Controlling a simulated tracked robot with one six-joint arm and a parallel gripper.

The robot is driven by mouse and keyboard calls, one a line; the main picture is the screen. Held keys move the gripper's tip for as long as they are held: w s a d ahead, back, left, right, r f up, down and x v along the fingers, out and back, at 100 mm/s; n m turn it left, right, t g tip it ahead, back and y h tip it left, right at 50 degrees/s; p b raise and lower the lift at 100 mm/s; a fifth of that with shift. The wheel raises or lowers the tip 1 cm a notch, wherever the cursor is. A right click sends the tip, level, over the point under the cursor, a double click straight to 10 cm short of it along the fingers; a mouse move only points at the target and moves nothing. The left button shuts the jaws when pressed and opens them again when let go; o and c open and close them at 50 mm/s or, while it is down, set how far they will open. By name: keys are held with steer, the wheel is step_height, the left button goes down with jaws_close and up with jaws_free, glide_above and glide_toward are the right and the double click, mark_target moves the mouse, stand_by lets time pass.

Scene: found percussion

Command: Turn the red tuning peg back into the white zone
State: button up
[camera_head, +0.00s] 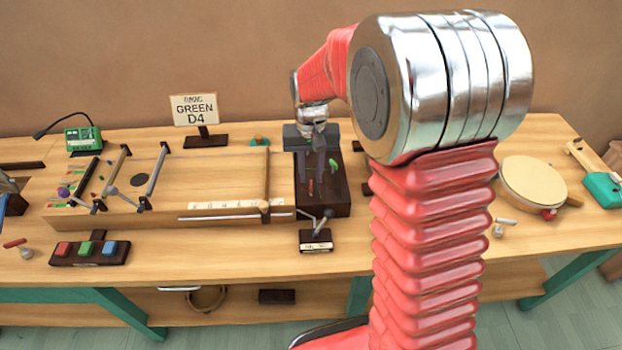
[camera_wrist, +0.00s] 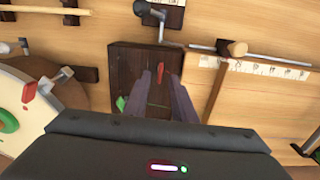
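A dark brown block (camera_head: 338,203) sits at the right end of the stringed wooden board, and it also shows in the wrist view (camera_wrist: 123,62). A small red piece, which looks like the red peg (camera_wrist: 158,72), stands on this block; it shows in the head view (camera_head: 311,188). A green piece (camera_wrist: 120,103) is on the same block. My gripper (camera_head: 316,174) is above the block with its fingers pointing down. In the wrist view its two purple-grey fingers (camera_wrist: 162,80) are apart, with the red peg in line with the gap. I see no clear white zone; contact cannot be told.
The wooden board (camera_head: 215,175) with its ruled strip (camera_head: 220,204) lies left of the block. A small crank (camera_head: 317,236) stands in front. A "GREEN D4" sign (camera_head: 194,110) is behind. A round drum (camera_head: 533,183) is at the right. Colored buttons (camera_head: 88,249) are front left.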

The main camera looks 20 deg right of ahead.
mark_target(311, 187)
steer(key=shift+f, duration=1.35)
steer(key=shift+c, duration=0.3)
jaws_close()
